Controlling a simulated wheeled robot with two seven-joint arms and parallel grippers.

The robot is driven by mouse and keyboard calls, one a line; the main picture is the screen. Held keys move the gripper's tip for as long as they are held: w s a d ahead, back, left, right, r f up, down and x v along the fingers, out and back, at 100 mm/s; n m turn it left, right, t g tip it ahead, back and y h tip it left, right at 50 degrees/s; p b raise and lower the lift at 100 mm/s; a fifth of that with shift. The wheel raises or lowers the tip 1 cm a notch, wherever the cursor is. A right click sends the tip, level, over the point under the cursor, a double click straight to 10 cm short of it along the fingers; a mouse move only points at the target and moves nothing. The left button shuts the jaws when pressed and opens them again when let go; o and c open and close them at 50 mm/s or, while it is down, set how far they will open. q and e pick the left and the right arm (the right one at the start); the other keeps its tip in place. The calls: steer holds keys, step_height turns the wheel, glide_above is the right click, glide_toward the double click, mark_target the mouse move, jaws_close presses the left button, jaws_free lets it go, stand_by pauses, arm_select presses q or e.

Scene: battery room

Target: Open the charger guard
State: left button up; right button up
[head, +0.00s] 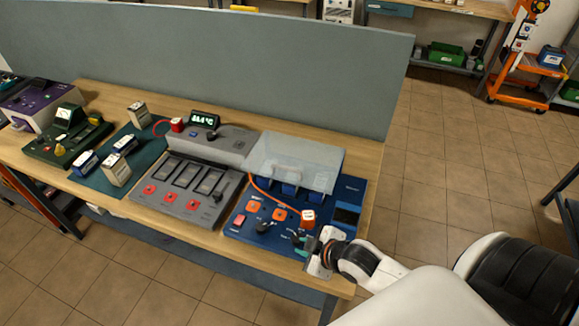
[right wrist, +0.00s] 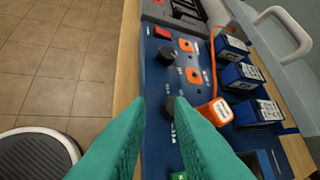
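The charger guard (head: 292,160) is a clear, pale panel at the back of the blue charger (head: 262,238), on the right end of the bench. It appears raised, with blue batteries (head: 290,188) at its lower edge. In the right wrist view its white handle (right wrist: 288,38) shows at the upper right, beyond the uncovered batteries (right wrist: 240,77). My right gripper (head: 301,241) is over the charger's front right part, apart from the guard. Its teal fingers (right wrist: 160,103) are open, with a black knob (right wrist: 178,105) just beyond the tips. My left gripper is out of view.
A red-and-white plug (head: 308,219) with an orange cable stands close to my right gripper. A grey charger (head: 187,187) is left of the blue one. A grey partition (head: 200,60) runs behind the bench. The floor to the right is largely clear.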

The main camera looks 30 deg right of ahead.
steer(key=w+d+r+n+t+y, duration=0.2)
steer(key=w+d+r+n+t, duration=0.15)
steer(key=w+d, duration=0.25)
steer(key=n+t+y, duration=0.1)
steer(key=n+t, duration=0.1)
steer(key=n, duration=0.2)
glide_toward(290, 170)
steer(key=shift+m, duration=0.25)
steer(key=b+x, duration=0.9)
steer(key=shift+w+d+f, duration=0.1)
steer(key=shift+w+f, duration=0.1)
steer(key=shift+f, duration=0.1)
steer(key=shift+w+b, duration=0.3)
steer(key=shift+w, duration=0.2)
steer(key=shift+w+a, duration=0.1)
steer(key=shift+a, duration=0.1)
jaws_close()
